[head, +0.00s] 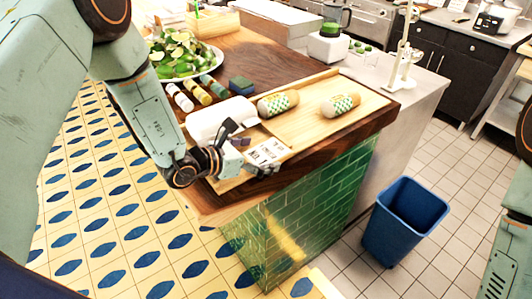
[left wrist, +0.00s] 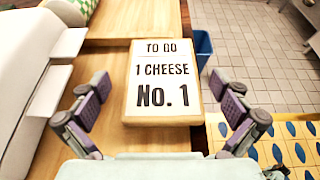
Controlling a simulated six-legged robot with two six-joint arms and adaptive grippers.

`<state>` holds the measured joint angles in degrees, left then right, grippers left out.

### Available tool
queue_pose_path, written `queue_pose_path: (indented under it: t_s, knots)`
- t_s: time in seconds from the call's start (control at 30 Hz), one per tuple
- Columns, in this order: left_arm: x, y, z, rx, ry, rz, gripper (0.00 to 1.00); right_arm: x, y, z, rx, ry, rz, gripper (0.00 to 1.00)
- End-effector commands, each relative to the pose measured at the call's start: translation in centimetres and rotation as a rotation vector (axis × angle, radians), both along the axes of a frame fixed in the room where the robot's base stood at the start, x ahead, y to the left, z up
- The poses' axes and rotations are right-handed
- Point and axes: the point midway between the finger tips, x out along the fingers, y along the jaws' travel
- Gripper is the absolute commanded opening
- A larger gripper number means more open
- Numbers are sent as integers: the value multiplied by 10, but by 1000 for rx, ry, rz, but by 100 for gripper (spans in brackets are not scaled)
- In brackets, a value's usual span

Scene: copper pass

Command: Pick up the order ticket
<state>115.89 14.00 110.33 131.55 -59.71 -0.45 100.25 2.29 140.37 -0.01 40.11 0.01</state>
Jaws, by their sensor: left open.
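The order ticket (head: 266,151) is a pale card with dark print, at the front edge of the wooden counter. In the left wrist view the ticket (left wrist: 160,62) reads "TO GO 1 CHEESE No. 1". My left gripper (head: 248,150) is over the counter's front corner, close to the ticket. In the left wrist view my left gripper (left wrist: 160,84) is open, one finger on each side of the ticket, with nothing held. Whether the fingers are at the ticket's height is hard to tell. My right gripper is out of view.
A white box (head: 216,114) stands close beside the left gripper. A wooden tray (head: 310,127) holds two wrapped rolls (head: 278,103). Bottles (head: 180,97), a blue-green block (head: 241,85) and a bowl of limes (head: 180,58) are behind. A blue bin (head: 405,220) stands on the floor.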

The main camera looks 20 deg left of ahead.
Motion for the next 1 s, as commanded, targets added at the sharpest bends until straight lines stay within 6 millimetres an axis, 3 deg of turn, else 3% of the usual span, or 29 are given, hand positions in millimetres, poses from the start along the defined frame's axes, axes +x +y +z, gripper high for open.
queue_pose_path:
  t_s: [0.27, 1.0]
  knots:
    - [3, -3, -1, -1, 0, 0, 100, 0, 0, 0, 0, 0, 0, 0]
    - [3, -2, -1, 0, 0, 0, 38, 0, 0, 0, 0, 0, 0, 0]
